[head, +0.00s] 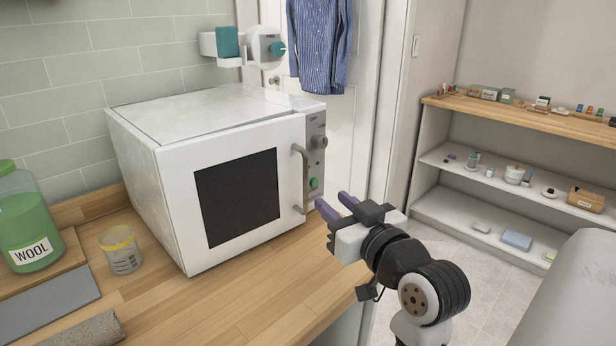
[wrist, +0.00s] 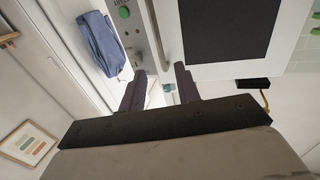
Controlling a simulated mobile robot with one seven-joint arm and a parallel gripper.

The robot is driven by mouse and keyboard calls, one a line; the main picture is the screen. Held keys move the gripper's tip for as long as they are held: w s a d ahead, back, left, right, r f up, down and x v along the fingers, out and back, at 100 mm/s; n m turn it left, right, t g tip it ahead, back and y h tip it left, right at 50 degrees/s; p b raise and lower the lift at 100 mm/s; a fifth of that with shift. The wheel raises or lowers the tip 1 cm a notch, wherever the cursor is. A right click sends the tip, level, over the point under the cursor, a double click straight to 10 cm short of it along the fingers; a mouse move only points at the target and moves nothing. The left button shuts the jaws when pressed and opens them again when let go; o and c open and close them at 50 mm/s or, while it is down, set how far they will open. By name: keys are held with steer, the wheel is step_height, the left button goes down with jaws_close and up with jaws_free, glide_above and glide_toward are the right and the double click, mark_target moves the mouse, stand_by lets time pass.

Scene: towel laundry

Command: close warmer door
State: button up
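The white warmer (head: 215,108) stands on the wooden counter. Its white door (head: 180,185) has a dark window and looks flush or nearly flush with the front; a small gap is hard to rule out. The upright metal door handle (head: 304,180) is at the door's right edge, and it also shows in the wrist view (wrist: 158,38). My gripper (head: 333,200) is just right of the handle's lower end, with its two purple fingers apart and nothing between them. In the wrist view the fingertips (wrist: 160,70) lie close to the handle's end; contact cannot be told.
A control panel (head: 317,150) with a green button borders the door on the right. A green jar marked WOOL (head: 28,215) and a small yellow-rimmed cup (head: 120,250) stand on the counter (head: 225,300) at left. The counter before the warmer is clear.

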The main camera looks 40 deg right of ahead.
mark_target(306, 178)
steer(key=p+x, duration=0.2)
steer(key=x, duration=0.8)
jaws_close()
